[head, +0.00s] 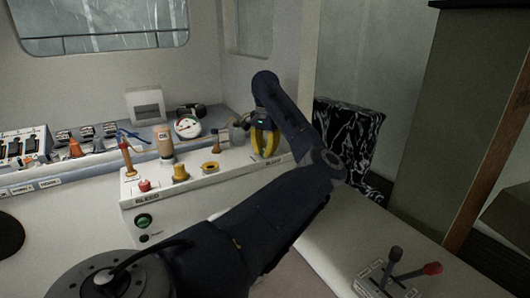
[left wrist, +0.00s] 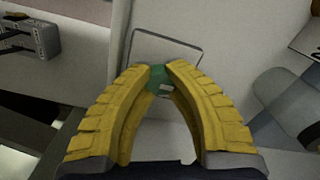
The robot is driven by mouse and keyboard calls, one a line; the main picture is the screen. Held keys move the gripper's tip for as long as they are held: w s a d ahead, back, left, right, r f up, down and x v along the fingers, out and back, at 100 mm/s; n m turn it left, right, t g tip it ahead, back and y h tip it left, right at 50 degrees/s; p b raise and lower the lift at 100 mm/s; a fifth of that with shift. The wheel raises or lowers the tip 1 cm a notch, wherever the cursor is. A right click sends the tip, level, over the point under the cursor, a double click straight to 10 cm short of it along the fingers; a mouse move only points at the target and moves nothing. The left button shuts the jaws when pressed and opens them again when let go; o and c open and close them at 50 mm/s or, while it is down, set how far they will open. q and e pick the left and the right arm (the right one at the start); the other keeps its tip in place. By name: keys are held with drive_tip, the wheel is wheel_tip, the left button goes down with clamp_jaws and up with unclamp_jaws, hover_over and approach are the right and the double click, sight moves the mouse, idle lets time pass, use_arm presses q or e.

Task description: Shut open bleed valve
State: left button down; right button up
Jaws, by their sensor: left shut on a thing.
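My left gripper (head: 266,152) points down at the right end of a white valve box, close to a label reading BLEED (head: 273,163). Its yellow fingers are closed together at the tips. In the left wrist view, the fingertips (left wrist: 160,72) pinch a small green piece (left wrist: 159,80), perhaps the bleed valve's handle. The fingers hide most of this piece, so its angle cannot be told. At the box's left end, an upright orange handle (head: 127,158) stands above another BLEED label (head: 147,201). My right gripper is not in view.
The white box (head: 165,203) carries a red knob (head: 144,186), a yellow knob (head: 180,173) and a yellow ring (head: 210,168). A bottle (head: 165,142) and a round gauge (head: 187,126) stand behind. Levers (head: 395,258) rise from the lower right counter.

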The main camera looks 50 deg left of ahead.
use_arm(q)
drive_tip(key=c, duration=1.1)
unclamp_jaws()
drive_tip(key=shift+c, duration=0.2)
drive_tip(key=shift+w, duration=0.1)
